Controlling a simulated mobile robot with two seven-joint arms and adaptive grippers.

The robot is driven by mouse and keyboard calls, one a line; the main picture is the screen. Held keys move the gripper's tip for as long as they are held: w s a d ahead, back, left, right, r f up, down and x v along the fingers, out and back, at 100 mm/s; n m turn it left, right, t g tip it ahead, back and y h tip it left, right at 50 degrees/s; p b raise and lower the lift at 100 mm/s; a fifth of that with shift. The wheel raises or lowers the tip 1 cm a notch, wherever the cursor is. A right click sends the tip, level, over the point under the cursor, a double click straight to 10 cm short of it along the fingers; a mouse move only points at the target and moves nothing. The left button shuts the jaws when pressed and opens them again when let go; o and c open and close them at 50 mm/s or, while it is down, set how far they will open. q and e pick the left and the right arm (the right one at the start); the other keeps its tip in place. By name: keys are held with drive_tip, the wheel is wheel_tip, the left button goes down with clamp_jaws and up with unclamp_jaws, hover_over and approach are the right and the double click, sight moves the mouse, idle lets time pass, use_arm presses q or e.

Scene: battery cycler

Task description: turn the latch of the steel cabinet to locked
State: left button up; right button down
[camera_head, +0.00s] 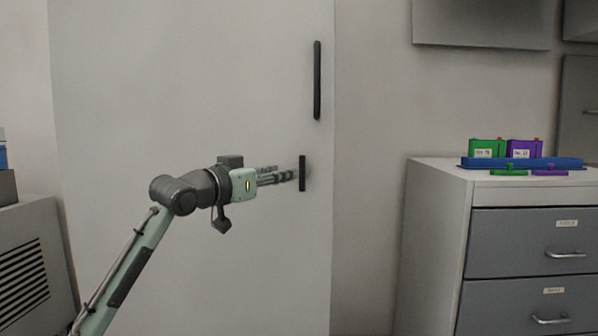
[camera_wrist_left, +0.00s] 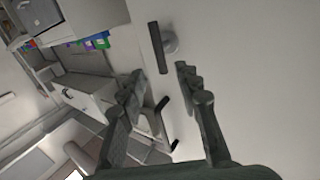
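The steel cabinet (camera_head: 190,90) has a tall pale door. Its latch (camera_head: 302,173), a short dark bar, stands upright near the door's right edge. In the left wrist view the latch (camera_wrist_left: 157,48) shows with a round grey hub, just beyond and between the fingertips. My left gripper (camera_head: 283,174) comes from the left, its fingertips close beside the latch in the head view. In the left wrist view (camera_wrist_left: 158,80) its two fingers are apart with nothing gripped. Whether a finger touches the latch I cannot tell. My right gripper is out of view.
A long dark handle (camera_head: 317,80) stands upright on the door above the latch. To the right, a drawer cabinet (camera_head: 437,200) carries a blue tray (camera_head: 475,164) with green and purple items. A vented grey unit (camera_head: 22,270) stands at the left.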

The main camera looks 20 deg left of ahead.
sight(300, 166)
use_arm(q)
drive_tip(key=x, duration=0.7)
drive_tip(key=shift+w+d+r+p, duration=0.15)
drive_tip(key=shift+w+r+p, duration=0.05)
drive_tip(key=shift+w+p, duration=0.1)
drive_tip(key=shift+c, duration=0.2)
clamp_jaws()
